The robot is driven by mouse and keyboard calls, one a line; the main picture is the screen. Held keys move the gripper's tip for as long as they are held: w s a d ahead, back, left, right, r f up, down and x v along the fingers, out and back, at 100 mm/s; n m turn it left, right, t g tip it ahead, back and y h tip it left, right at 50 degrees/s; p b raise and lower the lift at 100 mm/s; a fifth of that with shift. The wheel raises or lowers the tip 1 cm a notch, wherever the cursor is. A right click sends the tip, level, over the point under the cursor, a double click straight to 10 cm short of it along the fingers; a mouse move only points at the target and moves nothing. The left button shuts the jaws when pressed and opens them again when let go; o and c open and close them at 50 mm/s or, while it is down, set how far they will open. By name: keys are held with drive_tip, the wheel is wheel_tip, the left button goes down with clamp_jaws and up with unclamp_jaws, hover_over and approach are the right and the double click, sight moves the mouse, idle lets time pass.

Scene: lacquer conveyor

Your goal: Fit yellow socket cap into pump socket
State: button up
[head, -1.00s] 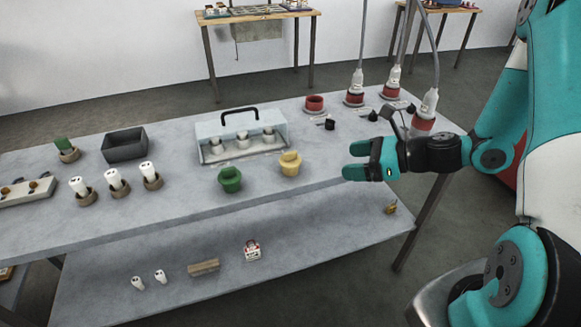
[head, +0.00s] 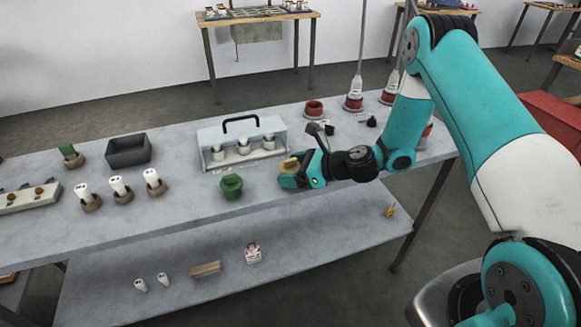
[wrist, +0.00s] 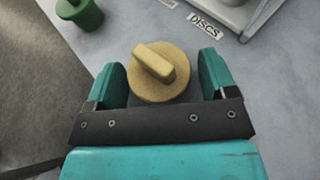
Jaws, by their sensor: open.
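The yellow socket cap (wrist: 162,88) is round with a raised bar handle. It stands on the grey table and sits between the two open fingers of my gripper (wrist: 160,82), with a gap visible on each side in the wrist view. In the head view the cap (head: 290,164) is mostly hidden behind my gripper (head: 299,172). An open red-rimmed socket (head: 314,108) stands at the back of the table, right of the clear case. I cannot tell for certain whether it is the pump socket.
A green cap (head: 231,186) stands just left of my gripper. A clear case (head: 242,140) with white pieces is behind it. White plugs in red sockets (head: 353,101) stand at the back right. The table's front edge is close to my gripper.

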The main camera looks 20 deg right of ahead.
drive_tip(key=shift+w+a+f, duration=0.15)
drive_tip(key=shift+w+a, duration=0.1)
drive_tip(key=c, duration=0.8)
